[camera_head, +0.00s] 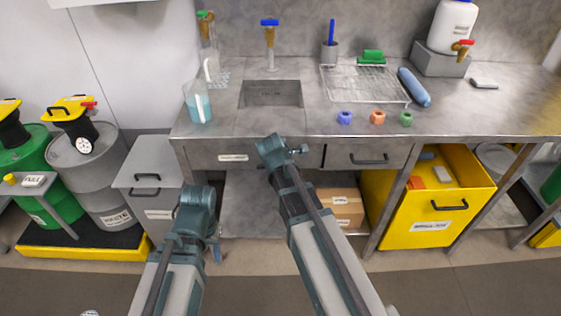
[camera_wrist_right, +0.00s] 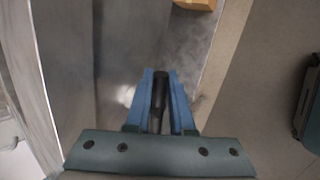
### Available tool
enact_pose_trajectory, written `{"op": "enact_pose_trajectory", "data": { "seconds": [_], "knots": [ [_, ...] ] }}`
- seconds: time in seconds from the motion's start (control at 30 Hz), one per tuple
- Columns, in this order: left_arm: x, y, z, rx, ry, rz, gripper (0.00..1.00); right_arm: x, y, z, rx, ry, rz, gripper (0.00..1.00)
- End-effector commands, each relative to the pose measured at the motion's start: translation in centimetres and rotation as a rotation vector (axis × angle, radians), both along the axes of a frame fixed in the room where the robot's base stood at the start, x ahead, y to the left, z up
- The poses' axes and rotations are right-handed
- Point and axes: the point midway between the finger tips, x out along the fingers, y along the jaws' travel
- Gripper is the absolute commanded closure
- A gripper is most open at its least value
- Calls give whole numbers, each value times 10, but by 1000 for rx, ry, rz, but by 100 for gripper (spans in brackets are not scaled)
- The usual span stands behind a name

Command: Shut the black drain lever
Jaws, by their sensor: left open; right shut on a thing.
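In the right wrist view, my right gripper (camera_wrist_right: 160,100) is shut on a dark, rod-like black lever (camera_wrist_right: 160,88), which stands between the two blue fingers. In the head view, my right arm reaches to the front edge of the sink counter, and its fingers and the lever are hidden. My left gripper (camera_head: 216,250) hangs low in front of the counter, left of the right arm. It is mostly hidden by its own wrist, holds nothing that I can see, and is open. The sink basin (camera_head: 270,94) is set in the countertop above.
The steel counter (camera_head: 470,110) holds a jug (camera_head: 198,105), a wire rack (camera_head: 365,84) and several small coloured caps. A drawer with a black handle (camera_head: 370,158) is right of my right arm. A yellow bin (camera_head: 440,205) stands lower right, a grey cabinet (camera_head: 150,185) left.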

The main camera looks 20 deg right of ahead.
Motion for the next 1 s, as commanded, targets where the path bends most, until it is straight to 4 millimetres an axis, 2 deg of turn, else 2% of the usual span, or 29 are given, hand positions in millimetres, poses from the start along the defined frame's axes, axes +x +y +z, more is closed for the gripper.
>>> {"op": "enact_pose_trajectory", "data": {
  "seconds": [0.4,0.93,0.97,1.0],
  "knots": [
    [0,0,-3,0,0,0,50,-2,-1,-6,151,-34,-1,100],
    [0,0,-3,0,0,0,50,-2,0,-6,169,-39,0,100],
    [0,0,-3,0,0,0,50,-2,0,-6,169,-39,0,75],
    [0,0,-3,0,0,0,50,-2,0,-6,169,-39,0,68]
  ]
}}
